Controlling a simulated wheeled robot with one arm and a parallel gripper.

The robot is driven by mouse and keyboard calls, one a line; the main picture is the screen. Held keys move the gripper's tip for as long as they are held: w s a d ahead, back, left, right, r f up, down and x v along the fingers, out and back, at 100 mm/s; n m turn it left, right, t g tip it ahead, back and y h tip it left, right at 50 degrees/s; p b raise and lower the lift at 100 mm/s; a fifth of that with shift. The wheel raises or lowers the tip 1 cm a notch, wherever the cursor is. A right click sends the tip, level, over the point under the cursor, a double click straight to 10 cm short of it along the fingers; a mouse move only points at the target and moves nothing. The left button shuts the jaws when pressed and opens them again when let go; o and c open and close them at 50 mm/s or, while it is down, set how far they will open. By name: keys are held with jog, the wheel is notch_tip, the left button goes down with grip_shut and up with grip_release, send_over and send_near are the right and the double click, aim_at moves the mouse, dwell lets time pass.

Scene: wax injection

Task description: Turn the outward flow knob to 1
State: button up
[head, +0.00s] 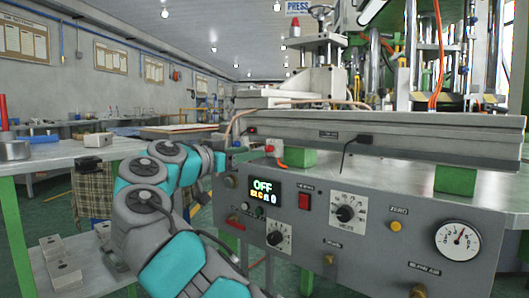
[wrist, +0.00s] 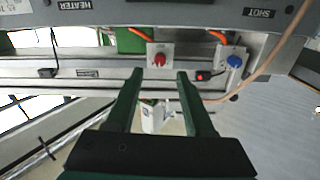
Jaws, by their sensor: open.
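In the wrist view a round red knob (wrist: 159,60) sits on a white block with small markings, and a round blue knob (wrist: 235,61) sits on a similar block to its right. I cannot read which one is the outward flow knob or what it is set to. My gripper (wrist: 159,76) is open and empty, its two green fingers spread either side of the red knob in the picture; contact cannot be told. In the head view the red knob (head: 269,148) shows small, to the right of my arm's end; the fingers are not clear there.
The grey control panel (head: 325,214) carries a lit display (head: 264,193) reading OFF, a red switch (head: 304,201), dials and a pressure gauge (head: 459,240). Orange hoses and a beige hose (wrist: 262,72) run near the knobs. A side table (head: 50,152) stands at left.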

aim_at(267, 149)
jog(key=x, duration=0.6)
grip_shut()
dwell(0.3)
